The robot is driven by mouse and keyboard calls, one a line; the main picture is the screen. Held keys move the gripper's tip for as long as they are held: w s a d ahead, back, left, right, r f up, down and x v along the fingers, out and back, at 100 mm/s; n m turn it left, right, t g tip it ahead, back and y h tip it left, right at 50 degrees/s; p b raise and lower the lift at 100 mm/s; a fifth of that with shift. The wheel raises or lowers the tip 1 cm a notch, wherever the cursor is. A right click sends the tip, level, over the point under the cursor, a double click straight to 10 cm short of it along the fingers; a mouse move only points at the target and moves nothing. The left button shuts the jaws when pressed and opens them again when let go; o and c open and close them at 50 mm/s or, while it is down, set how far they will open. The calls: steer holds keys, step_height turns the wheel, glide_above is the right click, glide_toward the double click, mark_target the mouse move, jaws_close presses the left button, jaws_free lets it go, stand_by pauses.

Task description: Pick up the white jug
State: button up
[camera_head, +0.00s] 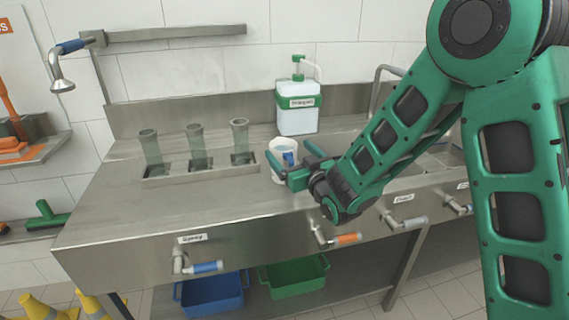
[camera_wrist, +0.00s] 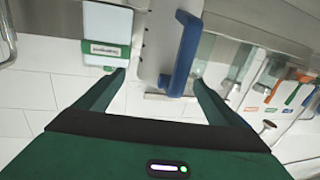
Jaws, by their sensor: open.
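The fingers are not closed on the handle. Whether either finger touches the jug cannot be told. Part of the jug is hidden behind the handle and my gripper.
A white and green pump dispenser (camera_head: 297,118) stands behind the jug. Several clear tubes stand in a steel rack (camera_head: 205,171) to the left. Taps with coloured handles line the counter's front. A blue crate (camera_head: 211,295) and a green crate (camera_head: 295,276) sit below.

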mark_target(284, 144)
steer(key=shift+x, duration=2.3)
steer(key=c, duration=1.4)
steer(key=shift+c, duration=0.2)
